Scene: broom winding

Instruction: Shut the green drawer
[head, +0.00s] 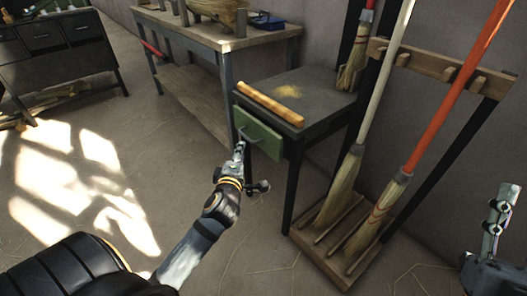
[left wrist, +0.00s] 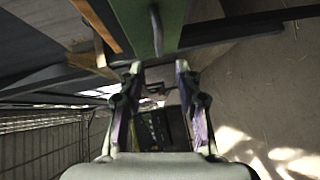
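The green drawer (head: 265,143) is under the top of a small dark table. Its front appears to stand a little out from the table frame, and a metal handle (head: 249,137) is on it. My left gripper (head: 239,148) is right at the handle in the head view. In the left wrist view, the green drawer front (left wrist: 135,22) and its handle (left wrist: 156,30) are just ahead of the left gripper (left wrist: 159,68). Its fingers are apart with nothing visible between them. My right gripper (head: 500,192) is at the far right edge, away from the drawer; its opening is unclear.
The small table (head: 300,88) has a wooden bar (head: 268,103) along its front edge. A rack (head: 440,64) with brooms stands to its right. A workbench (head: 222,38) is behind left, and a dark cabinet (head: 50,45) is farther left. The floor in front is mostly clear.

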